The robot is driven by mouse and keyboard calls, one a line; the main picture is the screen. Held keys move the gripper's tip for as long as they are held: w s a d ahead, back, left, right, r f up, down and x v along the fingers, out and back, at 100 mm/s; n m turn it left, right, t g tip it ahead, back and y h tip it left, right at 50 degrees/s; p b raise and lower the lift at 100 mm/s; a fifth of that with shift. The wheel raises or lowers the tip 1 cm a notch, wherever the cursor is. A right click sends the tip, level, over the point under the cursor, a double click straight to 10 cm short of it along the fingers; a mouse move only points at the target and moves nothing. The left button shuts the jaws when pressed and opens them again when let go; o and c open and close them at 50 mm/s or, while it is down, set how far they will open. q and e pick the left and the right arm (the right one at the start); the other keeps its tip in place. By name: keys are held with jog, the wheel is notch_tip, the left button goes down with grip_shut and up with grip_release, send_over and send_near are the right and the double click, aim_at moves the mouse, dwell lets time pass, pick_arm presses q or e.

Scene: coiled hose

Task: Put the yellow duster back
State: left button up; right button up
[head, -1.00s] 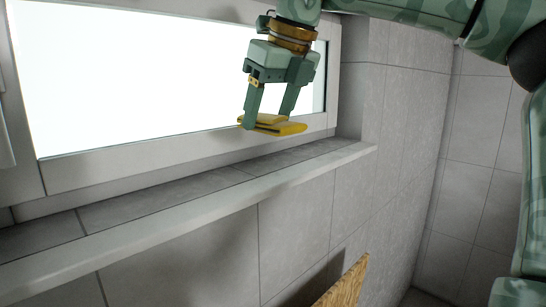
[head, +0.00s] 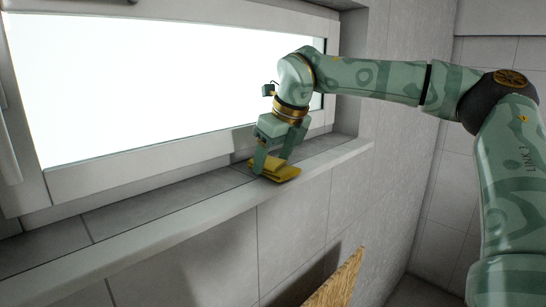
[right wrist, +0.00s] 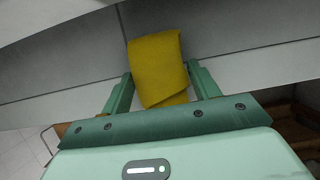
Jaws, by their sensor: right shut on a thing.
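The yellow duster (head: 281,172) is a folded cloth at the window sill (head: 205,199) in the head view. My right gripper (head: 270,168) is shut on it, pointing down at the sill. In the right wrist view the duster (right wrist: 157,68) lies between the two fingers of the gripper (right wrist: 160,84) and reaches out past their tips. Whether the duster touches the sill or is just above it is hard to tell. My left gripper is not in view.
A bright window (head: 150,80) with a pale frame stands behind the sill. The sill is bare to the left of the duster. A tiled wall (head: 400,150) closes the right side. A wooden board edge (head: 338,280) shows below the sill.

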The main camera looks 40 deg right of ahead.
jog(key=shift+d+f, duration=0.1)
jog(key=shift+f, duration=0.2)
jog(key=shift+f, duration=0.1)
jog(key=o, duration=0.9)
jog(key=b+v, duration=0.1)
jog(key=v, duration=1.1)
jog(key=shift+b, duration=0.3)
